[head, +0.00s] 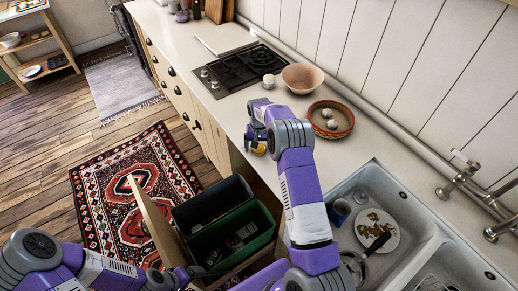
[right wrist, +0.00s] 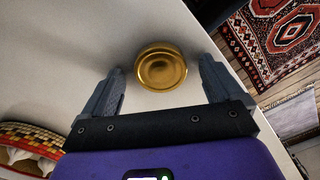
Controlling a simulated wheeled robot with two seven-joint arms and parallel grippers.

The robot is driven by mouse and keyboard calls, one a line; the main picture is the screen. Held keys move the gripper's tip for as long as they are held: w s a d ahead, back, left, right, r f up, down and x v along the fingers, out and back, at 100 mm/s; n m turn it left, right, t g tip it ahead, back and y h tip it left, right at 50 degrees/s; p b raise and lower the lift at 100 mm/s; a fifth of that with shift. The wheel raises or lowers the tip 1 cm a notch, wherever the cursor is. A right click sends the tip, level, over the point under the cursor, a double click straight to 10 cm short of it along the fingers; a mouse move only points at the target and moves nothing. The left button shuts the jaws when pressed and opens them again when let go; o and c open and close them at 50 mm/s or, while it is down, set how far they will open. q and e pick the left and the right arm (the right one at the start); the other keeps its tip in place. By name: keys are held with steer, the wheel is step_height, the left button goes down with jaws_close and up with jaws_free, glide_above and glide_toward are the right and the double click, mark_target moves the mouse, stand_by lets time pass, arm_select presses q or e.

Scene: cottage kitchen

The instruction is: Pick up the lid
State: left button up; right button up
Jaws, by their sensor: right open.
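The lid (right wrist: 160,72) is a round, shiny gold disc with a raised rim, lying on the pale countertop in the right wrist view. A small gold part of the lid (head: 259,150) shows in the head view, mostly hidden by my right arm. My right gripper (head: 255,138) is over the counter's front edge, pointing down. In the right wrist view its two fingers are open, one on each side of the lid, with gaps showing. I cannot tell how high the fingertips are above the counter. My left gripper (head: 184,277) is low at the bottom of the head view, its jaws unclear.
A patterned bowl (head: 344,119) with pale round items and a pink bowl (head: 302,78) stand behind my right gripper. A stove (head: 240,72) is farther back. The sink (head: 345,190) with a dirty plate (head: 377,231) is at right. An open bin drawer (head: 205,215) sticks out below.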

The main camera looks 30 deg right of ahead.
mark_target(259, 148)
steer(key=c, duration=1.1)
step_height(259, 148, up, 10)
